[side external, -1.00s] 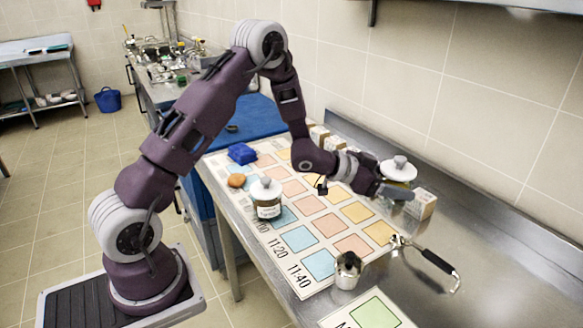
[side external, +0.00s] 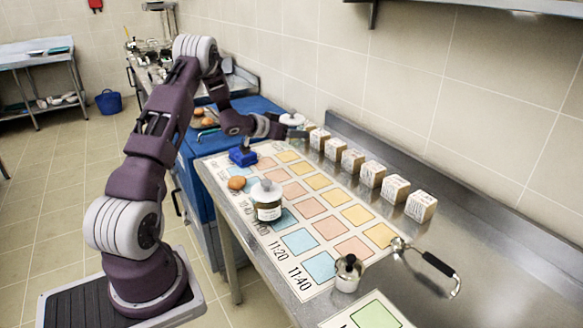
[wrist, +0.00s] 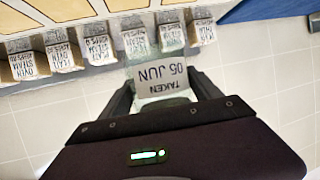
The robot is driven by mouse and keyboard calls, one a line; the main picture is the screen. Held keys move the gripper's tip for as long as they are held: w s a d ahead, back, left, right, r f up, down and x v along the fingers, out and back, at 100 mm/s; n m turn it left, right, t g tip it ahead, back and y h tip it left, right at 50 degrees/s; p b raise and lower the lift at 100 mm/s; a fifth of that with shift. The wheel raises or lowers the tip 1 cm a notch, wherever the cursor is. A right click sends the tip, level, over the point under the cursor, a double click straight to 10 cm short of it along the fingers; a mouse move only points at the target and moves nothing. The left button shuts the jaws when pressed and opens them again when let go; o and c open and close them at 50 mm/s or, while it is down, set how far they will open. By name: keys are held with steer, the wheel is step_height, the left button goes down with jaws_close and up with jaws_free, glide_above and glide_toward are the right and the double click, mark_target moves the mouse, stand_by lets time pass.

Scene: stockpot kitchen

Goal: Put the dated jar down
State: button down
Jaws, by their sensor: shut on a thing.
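My gripper (side external: 297,132) is at the far end of the counter, shut on the dated jar. The jar's white knobbed lid (side external: 292,118) shows just behind the fingers in the side view; its lower body is hidden there. In the wrist view, the jar's label (wrist: 162,80) reads "TAKEN 05 JUN", upside down, between the fingers. I cannot tell whether the jar's base touches anything. Another white-lidded jar (side external: 267,208) stands on the chart mat (side external: 325,281), on its near side.
Several labelled boxes (side external: 372,175) line the mat's wall side. A small metal pot (side external: 348,274) and a black-handled tool (side external: 438,263) are at the near end. Bare counter (side external: 490,260) lies to the right.

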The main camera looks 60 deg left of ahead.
step_height(320, 180, down, 9)
steer(key=shift+f, duration=0.1)
steer(key=shift+f, duration=0.1)
steer(key=shift+c, duration=0.7)
jaws_free()
